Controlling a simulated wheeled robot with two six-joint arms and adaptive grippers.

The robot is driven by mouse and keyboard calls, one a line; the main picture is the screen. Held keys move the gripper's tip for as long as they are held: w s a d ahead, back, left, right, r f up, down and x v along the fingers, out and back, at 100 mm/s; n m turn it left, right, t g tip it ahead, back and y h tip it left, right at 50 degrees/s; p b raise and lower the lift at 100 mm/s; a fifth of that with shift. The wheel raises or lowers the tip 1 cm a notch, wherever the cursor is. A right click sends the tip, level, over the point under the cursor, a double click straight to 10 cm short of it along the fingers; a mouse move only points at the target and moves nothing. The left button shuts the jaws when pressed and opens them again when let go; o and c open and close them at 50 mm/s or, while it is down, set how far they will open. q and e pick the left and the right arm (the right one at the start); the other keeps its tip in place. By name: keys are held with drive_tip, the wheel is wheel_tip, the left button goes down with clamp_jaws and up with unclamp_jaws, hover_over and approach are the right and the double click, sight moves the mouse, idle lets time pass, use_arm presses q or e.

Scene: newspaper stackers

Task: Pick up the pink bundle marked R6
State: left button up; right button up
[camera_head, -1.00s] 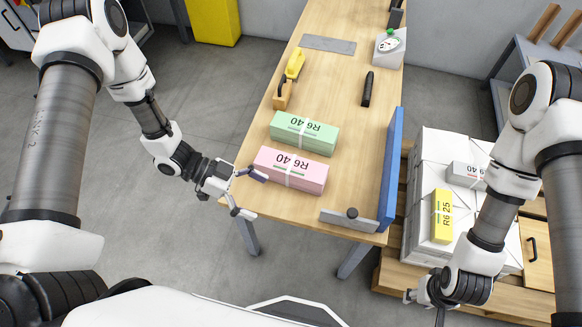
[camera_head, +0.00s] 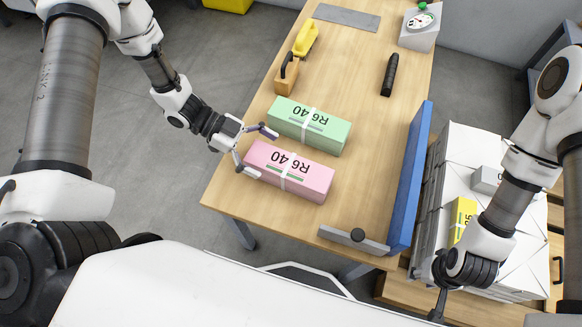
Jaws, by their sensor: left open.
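The pink bundle (camera_head: 310,180) marked R6 40 lies on the wooden table near its front, with a white band around its middle. A green bundle (camera_head: 330,133), also marked R6 40, lies just behind it. My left gripper (camera_head: 262,153) is open at the left end of the pink bundle. One finger is by the gap between the two bundles and the other is by the pink bundle's front left corner. I cannot tell if the fingers touch it. My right gripper (camera_head: 438,305) is low at the right, mostly hidden by its own wrist.
A blue upright panel (camera_head: 413,185) stands along the table's right edge, with a grey metal stop (camera_head: 345,241) at the front. A stack of white packages with a yellow bundle (camera_head: 462,215) stands at right. A yellow-handled tool, black object and scale lie further back.

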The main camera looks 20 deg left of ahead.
sight(286, 165)
use_arm(q)
drive_tip(key=x, duration=0.4)
drive_tip(key=r+x, duration=0.1)
drive_tip(key=x, duration=0.1)
drive_tip(key=shift+s+d, duration=0.1)
drive_tip(key=shift+d, duration=0.3)
drive_tip(key=shift+s, duration=0.1)
drive_tip(key=shift+c, duration=1.3)
drive_tip(key=c, duration=1.6)
